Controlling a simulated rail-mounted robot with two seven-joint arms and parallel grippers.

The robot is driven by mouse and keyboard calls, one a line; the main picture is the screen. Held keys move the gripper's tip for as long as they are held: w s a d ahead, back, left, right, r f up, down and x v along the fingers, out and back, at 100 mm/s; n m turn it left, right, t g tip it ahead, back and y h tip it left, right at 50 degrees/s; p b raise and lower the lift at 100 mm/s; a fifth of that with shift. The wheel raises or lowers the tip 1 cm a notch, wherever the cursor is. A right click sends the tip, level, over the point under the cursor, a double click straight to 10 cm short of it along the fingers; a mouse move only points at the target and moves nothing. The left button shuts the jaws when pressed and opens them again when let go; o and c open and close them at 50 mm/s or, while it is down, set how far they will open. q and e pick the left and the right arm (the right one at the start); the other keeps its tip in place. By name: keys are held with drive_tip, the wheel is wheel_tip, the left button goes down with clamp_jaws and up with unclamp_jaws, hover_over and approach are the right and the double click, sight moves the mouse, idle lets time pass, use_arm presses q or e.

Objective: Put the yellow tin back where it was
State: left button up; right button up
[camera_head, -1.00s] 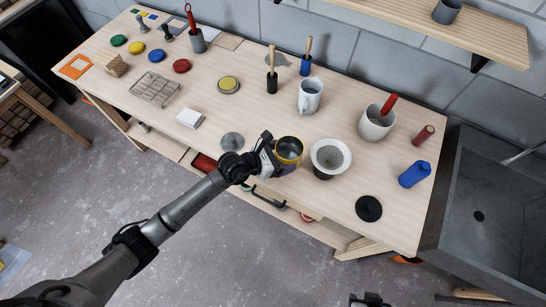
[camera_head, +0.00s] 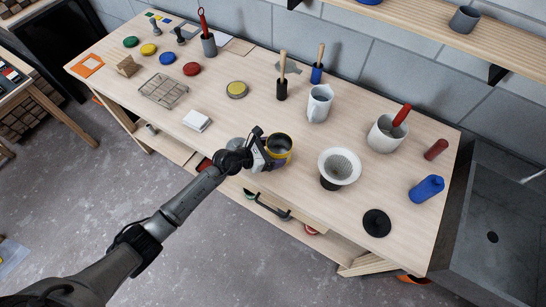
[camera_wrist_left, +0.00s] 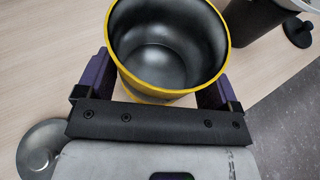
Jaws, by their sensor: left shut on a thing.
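The yellow tin (camera_head: 279,146) is an open, empty-looking can with a yellow rim and dark grey inside. My left gripper (camera_head: 264,150) is shut on it near the front edge of the workbench. In the left wrist view the tin (camera_wrist_left: 168,50) sits upright between the two purple fingers of the gripper (camera_wrist_left: 155,88). I cannot tell whether its base touches the bench. A round tin or lid with a yellow top (camera_head: 237,89) lies farther back. My right gripper is not in view.
A white funnel-like strainer (camera_head: 340,166) stands right of the tin. A grey metal disc (camera_wrist_left: 42,148) lies close by on the left, partly hidden in the head view. A white jug (camera_head: 319,104) and brushes are behind. The workbench (camera_head: 300,140) is bare between tin and jug.

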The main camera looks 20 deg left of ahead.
use_arm(q)
drive_tip(key=shift+f+b, duration=0.4)
drive_tip(key=shift+f, duration=1.1)
drive_tip(key=shift+f, duration=0.1)
drive_tip(key=o, duration=1)
drive_tip(key=shift+f, duration=0.1)
drive_tip(key=shift+r, duration=0.2)
drive_tip(key=p+v, duration=0.1)
drive_tip(key=v, duration=1.1)
drive_tip(key=shift+d, duration=0.1)
